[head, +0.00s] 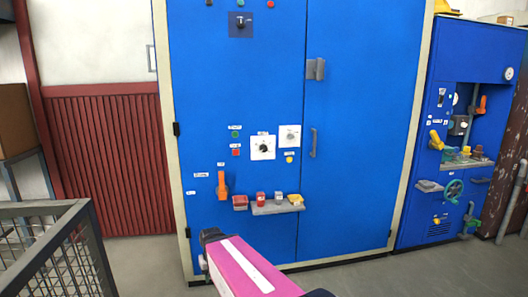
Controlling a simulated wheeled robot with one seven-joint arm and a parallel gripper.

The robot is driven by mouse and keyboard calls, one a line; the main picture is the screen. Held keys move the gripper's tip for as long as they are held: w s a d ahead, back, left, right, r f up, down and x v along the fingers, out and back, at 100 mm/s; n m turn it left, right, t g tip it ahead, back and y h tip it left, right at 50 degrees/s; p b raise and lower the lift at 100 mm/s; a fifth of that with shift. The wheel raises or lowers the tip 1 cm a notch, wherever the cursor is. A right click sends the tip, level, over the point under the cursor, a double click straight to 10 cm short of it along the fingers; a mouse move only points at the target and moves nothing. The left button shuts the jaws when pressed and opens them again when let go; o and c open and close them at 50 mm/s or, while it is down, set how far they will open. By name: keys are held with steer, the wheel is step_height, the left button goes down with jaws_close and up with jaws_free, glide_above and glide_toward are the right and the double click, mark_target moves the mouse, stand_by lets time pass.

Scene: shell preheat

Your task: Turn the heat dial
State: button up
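A black dial (263,148) on a white square plate sits at mid-height on the blue cabinet's left door. A second white plate with a small grey dial or gauge (290,136) is just up and right of it. Another black knob on a dark blue plate (240,22) is near the top. The labels are too small to read, so I cannot tell which one is the heat dial. My pink arm link reaches in from the bottom edge, below the dials and apart from them. My gripper's fingers do not show.
An orange lever (222,185) and a small grey shelf (272,209) with red and yellow items are below the dials. Green and red buttons are left of them. A grey door handle (313,143) is right. A metal mesh cage (62,255) stands lower left; another blue control panel (455,130) is far right.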

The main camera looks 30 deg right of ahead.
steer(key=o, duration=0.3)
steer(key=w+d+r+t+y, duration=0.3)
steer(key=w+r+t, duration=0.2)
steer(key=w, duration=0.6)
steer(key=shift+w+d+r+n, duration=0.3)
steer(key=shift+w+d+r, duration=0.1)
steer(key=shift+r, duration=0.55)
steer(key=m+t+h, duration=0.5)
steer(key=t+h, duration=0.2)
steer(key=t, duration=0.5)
glide_toward(264, 150)
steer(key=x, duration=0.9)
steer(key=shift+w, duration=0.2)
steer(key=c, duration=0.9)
